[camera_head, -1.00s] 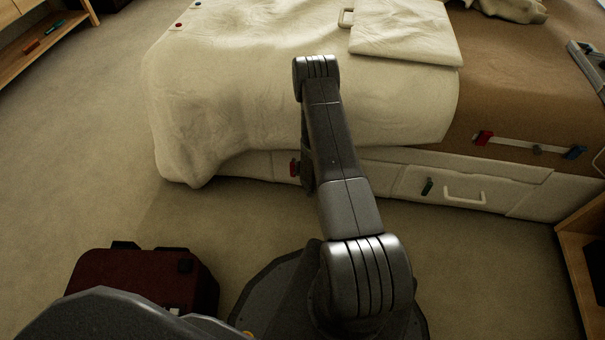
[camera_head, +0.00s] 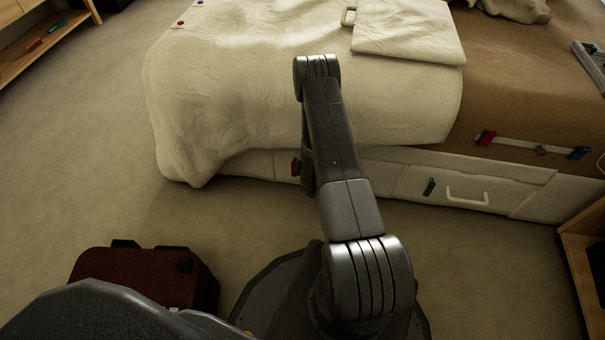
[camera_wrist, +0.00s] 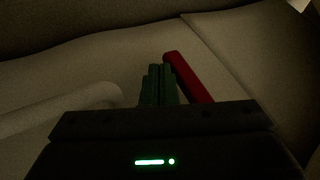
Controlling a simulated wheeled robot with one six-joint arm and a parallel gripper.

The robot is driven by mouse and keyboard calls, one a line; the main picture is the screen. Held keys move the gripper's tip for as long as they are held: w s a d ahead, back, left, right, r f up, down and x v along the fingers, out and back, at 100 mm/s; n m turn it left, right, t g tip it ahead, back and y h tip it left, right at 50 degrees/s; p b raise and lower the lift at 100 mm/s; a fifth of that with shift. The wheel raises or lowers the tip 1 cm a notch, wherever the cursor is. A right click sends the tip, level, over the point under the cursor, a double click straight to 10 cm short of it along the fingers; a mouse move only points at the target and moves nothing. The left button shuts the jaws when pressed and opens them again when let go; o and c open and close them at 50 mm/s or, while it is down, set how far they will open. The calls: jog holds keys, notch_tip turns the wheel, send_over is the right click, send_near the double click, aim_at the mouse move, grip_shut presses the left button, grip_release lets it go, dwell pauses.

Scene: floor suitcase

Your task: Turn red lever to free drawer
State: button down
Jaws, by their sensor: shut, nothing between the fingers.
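A red lever (camera_head: 295,167) sits on the pale front below the bed, just left of my arm in the head view. In the wrist view the red lever (camera_wrist: 188,76) is a slanted bar just right of my gripper (camera_wrist: 158,84). My gripper's dark green fingers are together and empty. They lie close beside the lever; I cannot tell whether they touch it. The white drawer front (camera_wrist: 75,75) lies beyond, with a pale rounded handle (camera_wrist: 65,108) at the left. In the head view my gripper is hidden behind my arm.
To the right, another drawer front has a dark green lever (camera_head: 430,187) and a white handle (camera_head: 467,197). The bed cover (camera_head: 220,110) overhangs above. A dark red suitcase (camera_head: 145,275) stands on the floor at the lower left. A wooden shelf (camera_head: 585,245) is at the right edge.

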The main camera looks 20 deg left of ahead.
jog(key=shift+a+f+b, duration=0.2)
jog(key=shift+f+b, duration=0.1)
jog(key=shift+b, duration=0.15)
jog(key=shift+s+a+f+b, duration=0.25)
jog(key=shift+a+b, duration=0.25)
jog(key=shift+b, duration=0.2)
jog(key=shift+a, duration=0.1)
jog(key=shift+r, duration=0.1)
dwell(1.3)
jog(key=shift+r+p, duration=0.3)
jog(key=shift+r, duration=0.45)
